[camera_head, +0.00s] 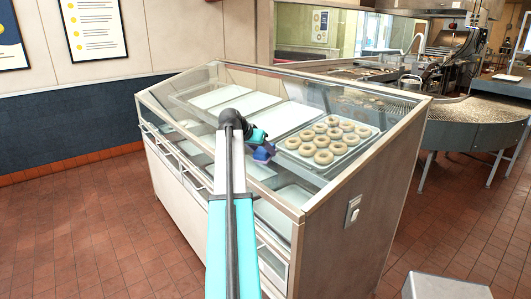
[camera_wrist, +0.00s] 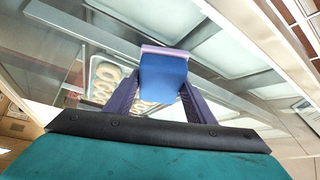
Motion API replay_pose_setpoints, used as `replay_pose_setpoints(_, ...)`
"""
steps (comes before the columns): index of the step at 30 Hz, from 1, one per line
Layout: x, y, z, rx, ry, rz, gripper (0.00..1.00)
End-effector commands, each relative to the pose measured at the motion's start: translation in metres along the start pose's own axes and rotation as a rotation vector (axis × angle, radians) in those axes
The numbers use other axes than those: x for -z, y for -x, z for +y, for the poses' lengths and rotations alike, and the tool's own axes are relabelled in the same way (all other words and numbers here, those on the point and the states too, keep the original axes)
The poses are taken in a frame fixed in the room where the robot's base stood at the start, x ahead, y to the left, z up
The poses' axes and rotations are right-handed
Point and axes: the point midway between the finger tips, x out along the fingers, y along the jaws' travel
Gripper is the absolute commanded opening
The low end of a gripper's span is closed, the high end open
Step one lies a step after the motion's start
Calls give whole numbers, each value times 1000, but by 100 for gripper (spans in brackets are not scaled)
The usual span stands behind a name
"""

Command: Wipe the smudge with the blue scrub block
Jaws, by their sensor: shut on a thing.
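The blue scrub block (camera_wrist: 165,78) is in my gripper (camera_wrist: 163,62), between its two dark purple fingers in the wrist view. A pale lilac strip runs along the block's far edge. In the head view the block (camera_head: 264,153) shows small and dark blue at the end of my arm, over the sloping glass of the display case (camera_head: 366,180). I cannot tell whether the block touches the glass. I cannot make out the smudge in either view; reflections cover the glass, and my arm hides part of the case.
Inside the case, a tray of ringed doughnuts (camera_head: 322,158) sits on the right, beside several empty white trays (camera_head: 283,119). A wall switch plate (camera_head: 352,211) is on the case's end panel. A round metal conveyor table (camera_head: 473,112) stands behind. Red tiled floor (camera_head: 80,225) is clear at left.

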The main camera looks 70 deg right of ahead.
Motion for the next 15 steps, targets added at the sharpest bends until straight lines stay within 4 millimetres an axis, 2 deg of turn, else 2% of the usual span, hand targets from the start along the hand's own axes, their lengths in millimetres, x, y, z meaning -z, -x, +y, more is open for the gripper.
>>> replay_pose_setpoints(15,2,-4,0,1,0,-4,28)
